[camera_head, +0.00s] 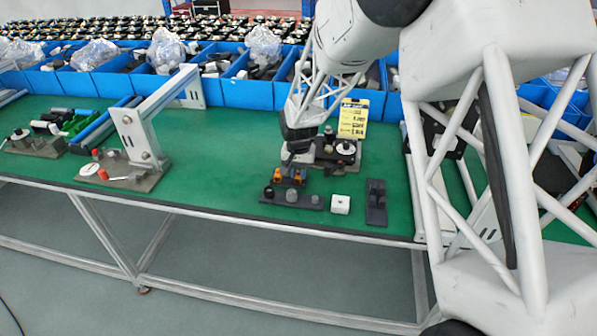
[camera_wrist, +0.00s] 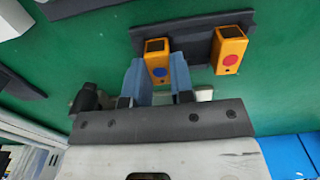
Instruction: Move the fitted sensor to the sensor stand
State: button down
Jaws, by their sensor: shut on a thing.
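My gripper (camera_wrist: 158,78) has its two blue-grey fingers shut on an orange sensor (camera_wrist: 157,57) with a blue dot. This sensor is beside a dark holder (camera_wrist: 192,32); I cannot tell whether it is still seated there. A second orange sensor (camera_wrist: 229,50) with a red dot stands against the holder, to the right in the wrist view. In the head view my gripper (camera_head: 289,163) is low over the green table, with orange parts (camera_head: 286,178) at its tip, too small to separate. I cannot tell which item is the sensor stand.
A fixture with a yellow sign (camera_head: 353,118) stands behind. Blue bins (camera_head: 245,92) line the back.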

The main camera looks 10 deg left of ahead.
jog(key=shift+f, duration=0.1)
jog(key=c, duration=0.9)
grip_release()
jog(key=shift+r, duration=3.85)
